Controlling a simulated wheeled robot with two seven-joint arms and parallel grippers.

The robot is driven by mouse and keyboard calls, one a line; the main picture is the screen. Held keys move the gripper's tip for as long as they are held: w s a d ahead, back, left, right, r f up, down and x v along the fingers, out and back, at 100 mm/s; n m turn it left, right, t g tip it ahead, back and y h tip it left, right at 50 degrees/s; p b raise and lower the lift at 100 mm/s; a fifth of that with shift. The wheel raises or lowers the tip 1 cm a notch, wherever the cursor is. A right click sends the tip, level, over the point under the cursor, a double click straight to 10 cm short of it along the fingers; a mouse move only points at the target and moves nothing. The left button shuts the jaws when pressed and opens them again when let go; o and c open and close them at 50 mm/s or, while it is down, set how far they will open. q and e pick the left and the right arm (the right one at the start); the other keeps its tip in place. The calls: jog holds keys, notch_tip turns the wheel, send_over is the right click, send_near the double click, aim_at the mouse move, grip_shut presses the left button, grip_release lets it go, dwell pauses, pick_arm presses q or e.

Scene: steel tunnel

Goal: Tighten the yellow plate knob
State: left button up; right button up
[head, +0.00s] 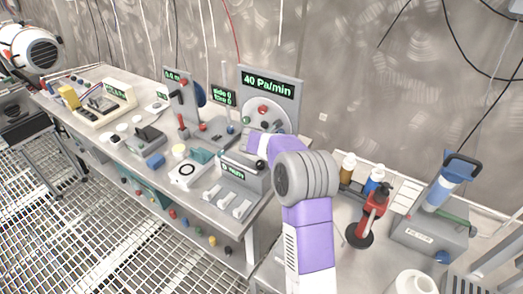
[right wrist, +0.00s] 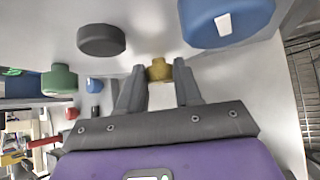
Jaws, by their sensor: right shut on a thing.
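The yellow plate knob (right wrist: 159,69) shows small and brass-coloured in the right wrist view, on a pale grey plate (right wrist: 158,25). My right gripper (right wrist: 160,80) has its two grey fingertips on either side of the knob, closed on it. The right fingertips and the yellow knob cannot be made out there. A white and dark grey part of my left arm shows at the top left; the left gripper is not in view.
Around the yellow knob are a black knob (right wrist: 101,39), a large blue knob (right wrist: 225,22) and a green knob (right wrist: 60,80). The bench holds a keypad box (head: 107,104) and several instruments. A red tool on a stand (head: 373,210) stands to the right of my arm.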

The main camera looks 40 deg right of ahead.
jog(key=shift+s+f+m+t+b, duration=0.15)
jog(key=shift+m+t+b, duration=0.2)
jog(key=shift+t, duration=0.25)
jog(key=shift+m+t, duration=0.25)
jog(key=shift+t, duration=0.25)
jog(key=o, duration=1)
jog(key=shift+g, duration=0.4)
